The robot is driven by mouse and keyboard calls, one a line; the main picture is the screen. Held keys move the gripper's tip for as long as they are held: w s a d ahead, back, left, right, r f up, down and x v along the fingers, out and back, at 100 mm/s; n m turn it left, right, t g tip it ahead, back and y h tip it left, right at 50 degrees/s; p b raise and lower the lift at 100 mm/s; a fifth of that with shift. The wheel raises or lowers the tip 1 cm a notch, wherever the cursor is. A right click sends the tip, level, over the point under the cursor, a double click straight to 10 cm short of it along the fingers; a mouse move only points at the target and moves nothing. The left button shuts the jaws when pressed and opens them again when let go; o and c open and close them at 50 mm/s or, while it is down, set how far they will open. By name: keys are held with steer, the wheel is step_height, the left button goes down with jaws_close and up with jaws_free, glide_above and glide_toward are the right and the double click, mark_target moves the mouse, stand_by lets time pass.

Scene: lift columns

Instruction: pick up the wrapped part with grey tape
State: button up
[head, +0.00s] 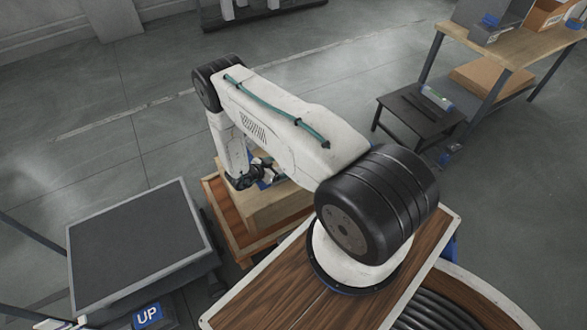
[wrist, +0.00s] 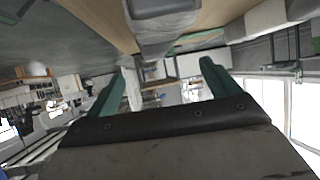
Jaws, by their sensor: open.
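My gripper (head: 252,177) is low over a wooden box in the head view, at the end of my bent arm. In the wrist view its two green fingers stand wide apart, and my gripper (wrist: 163,70) is open and empty. A pale grey form with a darker grey band (wrist: 160,8) shows at the top middle of the wrist view, beyond and between the fingers. It looks like a wrapped part with tape, but it is cut off by the frame edge. In the head view my arm and gripper hide most of what lies there; a small blue patch (head: 266,183) shows beside the gripper.
The light wooden box (head: 268,209) sits on a reddish-brown wooden base (head: 222,204). A dark-topped platform (head: 135,240) stands at left, near an "UP" sign (head: 148,315). A workbench (head: 515,48) and a low black table (head: 415,112) stand at upper right. Open floor lies between.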

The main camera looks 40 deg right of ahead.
steer(key=x, duration=0.7)
steer(key=shift+s+d+f, duration=0.15)
steer(key=shift+f, duration=0.4)
steer(key=c, duration=1.6)
